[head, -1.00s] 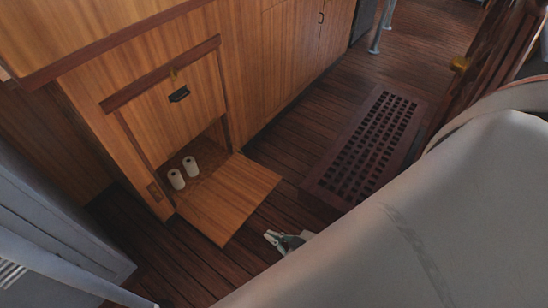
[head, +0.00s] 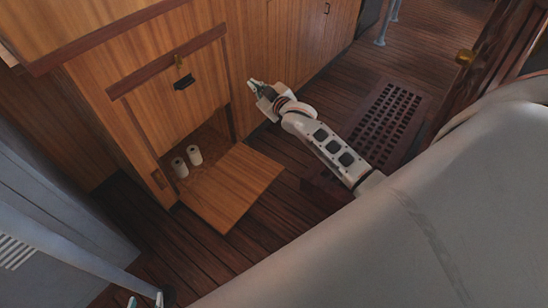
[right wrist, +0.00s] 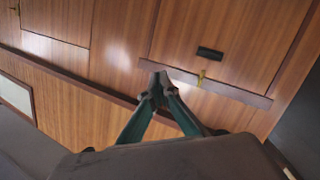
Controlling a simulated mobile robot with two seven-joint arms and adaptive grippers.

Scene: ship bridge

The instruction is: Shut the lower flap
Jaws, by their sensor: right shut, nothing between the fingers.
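The lower flap (head: 232,188) is a wooden panel hanging open, folded out low from the cabinet front. Two white rolls (head: 187,161) stand in the opening behind it. Above, the upper panel (head: 165,105) with a black handle (head: 184,83) is closed. My right gripper (head: 252,84) is shut and empty, in front of the cabinet, above and right of the flap and apart from it. In the right wrist view its fingertips (right wrist: 158,84) meet, with a black-handled panel (right wrist: 225,35) beyond. My left gripper (head: 146,300) shows only its tips at the bottom edge, spread apart.
A dark floor grating (head: 385,125) lies right of my right arm. A grey cabinet (head: 55,190) stands at the left. A large pale covered form (head: 400,230) fills the lower right. Dark plank floor is open around the flap.

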